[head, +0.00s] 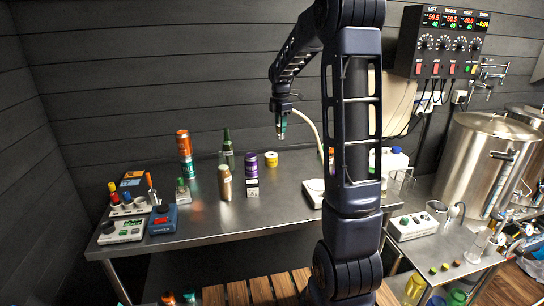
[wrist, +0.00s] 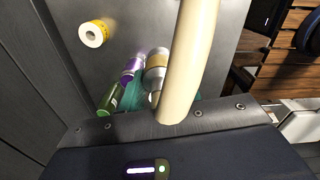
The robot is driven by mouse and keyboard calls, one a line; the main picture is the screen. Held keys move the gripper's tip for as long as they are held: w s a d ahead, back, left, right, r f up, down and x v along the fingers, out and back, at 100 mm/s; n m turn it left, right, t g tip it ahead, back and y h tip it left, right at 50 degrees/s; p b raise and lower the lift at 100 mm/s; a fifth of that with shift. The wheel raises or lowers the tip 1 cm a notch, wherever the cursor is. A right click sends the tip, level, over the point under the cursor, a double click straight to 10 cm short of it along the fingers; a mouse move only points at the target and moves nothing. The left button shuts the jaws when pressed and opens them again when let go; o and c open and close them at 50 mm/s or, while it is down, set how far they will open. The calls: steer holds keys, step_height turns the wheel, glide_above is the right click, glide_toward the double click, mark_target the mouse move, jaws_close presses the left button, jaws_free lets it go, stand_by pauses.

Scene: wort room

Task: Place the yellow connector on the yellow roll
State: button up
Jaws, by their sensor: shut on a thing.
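The yellow roll (head: 271,159) sits on the steel table toward the back, right of a purple can. In the wrist view the yellow roll (wrist: 94,34) shows its pale core, at the upper left. My gripper (head: 281,132) hangs above the table's back part, pointing down, higher than the roll and slightly to its right. It is shut on the end of a cream hose (wrist: 189,50), which curves away to the right in the head view. The yellow connector cannot be made out at the jaws; the hose end there is hidden. Gripper and roll are apart.
Near the roll stand a purple can (head: 251,164), a green bottle (head: 227,150), a tan bottle (head: 225,184) and an orange can (head: 183,143). Control boxes (head: 122,229) crowd the left end. A white scale (head: 314,192) lies right. The table's front middle is clear.

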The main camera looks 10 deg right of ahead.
steer(key=w+r+n, duration=0.2)
steer(key=w+r, duration=0.1)
steer(key=w, duration=1.6)
glide_above(271, 154)
steer(key=f, duration=2)
steer(key=shift+s+f, duration=0.2)
steer(key=shift+s, duration=0.05)
steer(key=shift+f, duration=0.15)
steer(key=o, duration=1)
steer(key=shift+o, duration=0.2)
